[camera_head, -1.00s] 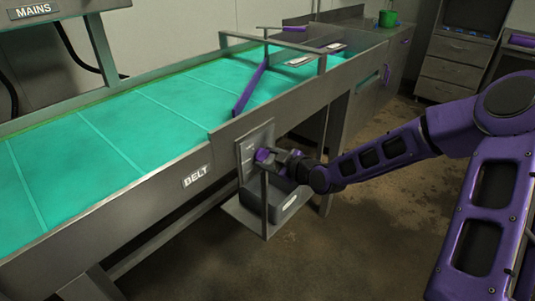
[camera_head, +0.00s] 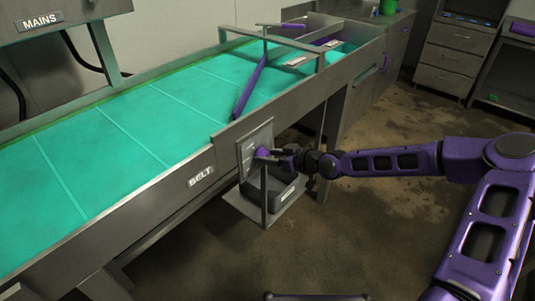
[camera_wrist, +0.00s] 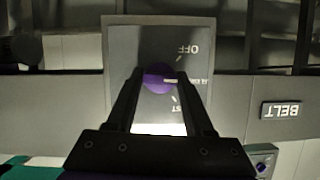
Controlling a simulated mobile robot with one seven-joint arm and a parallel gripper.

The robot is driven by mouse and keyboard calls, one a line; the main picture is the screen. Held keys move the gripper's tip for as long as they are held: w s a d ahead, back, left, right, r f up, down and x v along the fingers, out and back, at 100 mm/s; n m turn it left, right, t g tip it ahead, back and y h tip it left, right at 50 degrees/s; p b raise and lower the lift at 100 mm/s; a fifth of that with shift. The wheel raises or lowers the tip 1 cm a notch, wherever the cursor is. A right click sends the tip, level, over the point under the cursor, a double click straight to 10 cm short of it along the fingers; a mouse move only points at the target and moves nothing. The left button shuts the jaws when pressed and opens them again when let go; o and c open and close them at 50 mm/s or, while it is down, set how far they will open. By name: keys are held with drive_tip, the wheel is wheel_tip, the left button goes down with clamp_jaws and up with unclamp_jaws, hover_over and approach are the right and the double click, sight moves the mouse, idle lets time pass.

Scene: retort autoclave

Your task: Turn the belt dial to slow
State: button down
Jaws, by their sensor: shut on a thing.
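The belt dial (camera_wrist: 155,77) is a purple knob on a grey control plate (camera_wrist: 122,48), which the wrist view shows upside down. Its white pointer line points to picture right, toward a label partly covered by a finger. I can read OFF above that and the end of another word, "ST", below. In the head view the dial (camera_head: 262,151) sits on the plate on the conveyor's side. My gripper (camera_wrist: 158,80) is shut on the dial, one finger on each side. In the head view my gripper (camera_head: 275,153) reaches it from the right.
The conveyor belt (camera_head: 110,140) is green with cross lines, and a purple bar (camera_head: 250,85) lies slantwise over it. A BELT label (camera_head: 200,176) is on its side. A dark bin (camera_head: 280,190) stands on a shelf below the dial. The floor at right is clear.

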idle(0.4)
drive_tip(key=shift+c, duration=1.4)
unclamp_jaws()
drive_tip(key=v, duration=1.7)
drive_tip(key=shift+r+p, duration=0.15)
drive_tip(key=shift+p, duration=0.25)
drive_tip(key=shift+d, duration=0.15)
